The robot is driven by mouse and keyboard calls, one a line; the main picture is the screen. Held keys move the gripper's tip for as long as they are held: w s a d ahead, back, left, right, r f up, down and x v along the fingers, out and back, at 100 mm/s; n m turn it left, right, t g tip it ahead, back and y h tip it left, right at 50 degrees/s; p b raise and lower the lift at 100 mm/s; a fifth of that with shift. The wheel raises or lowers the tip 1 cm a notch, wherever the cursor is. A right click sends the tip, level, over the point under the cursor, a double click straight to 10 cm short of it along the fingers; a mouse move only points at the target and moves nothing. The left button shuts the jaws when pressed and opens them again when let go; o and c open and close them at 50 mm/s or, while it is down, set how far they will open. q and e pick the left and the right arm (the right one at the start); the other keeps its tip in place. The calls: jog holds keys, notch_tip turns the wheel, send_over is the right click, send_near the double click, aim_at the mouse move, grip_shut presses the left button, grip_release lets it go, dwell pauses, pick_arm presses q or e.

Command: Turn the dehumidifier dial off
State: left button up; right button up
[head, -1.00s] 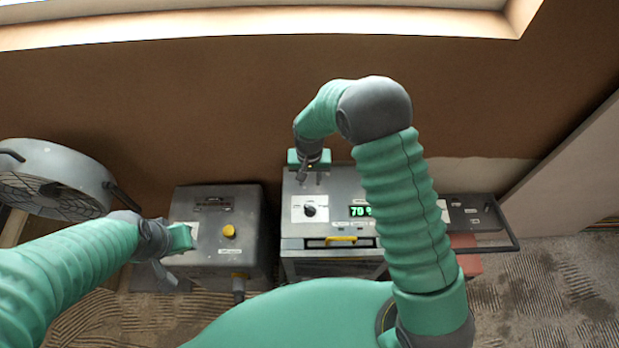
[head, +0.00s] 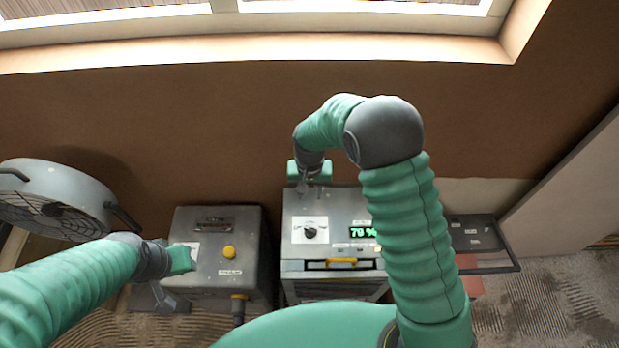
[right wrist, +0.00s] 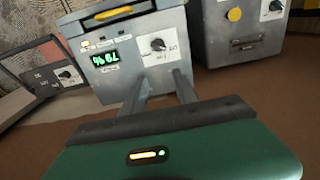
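The dehumidifier (head: 295,266) is a grey box against the wall, with a lit green display (head: 363,232) reading about 70 %. Its black dial (head: 310,232) sits on a white plate on top; it also shows in the right wrist view (right wrist: 157,45). I cannot tell its setting. My right gripper (head: 310,191) is above the panel's far edge, on the wall side of the dial. In the right wrist view its two fingers (right wrist: 159,92) are apart with nothing between them, short of the dial. My left gripper (head: 165,292) is beside the neighbouring grey box; its fingers are unclear.
A grey box (head: 245,268) with a yellow button (head: 229,252) stands left of the dehumidifier. A round fan (head: 60,190) is at far left. A dark unit (head: 468,228) with a handle is at right, partly behind my right arm. The wall is close behind.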

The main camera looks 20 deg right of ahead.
notch_tip(320, 180, up, 15)
jog(key=b, duration=0.4)
jog(key=shift+f, duration=0.15)
jog(key=shift+s, duration=0.15)
jog(key=s+d+f+n+b, duration=0.1)
jog(key=s+f+b, duration=0.4)
jog(key=f, duration=0.3)
jog(key=s+d+f+n+t+b, duration=0.1)
jog(key=s+d+f+b, duration=0.1)
jog(key=s+f+b, duration=0.3)
jog(key=s+d+f+n+t+b, duration=0.1)
jog(key=s+f+b, duration=0.5)
jog(key=f, duration=0.7)
jog(key=shift+d+f+b, duration=0.25)
jog(key=shift+d+b, duration=0.4)
jog(key=shift+b, duration=0.15)
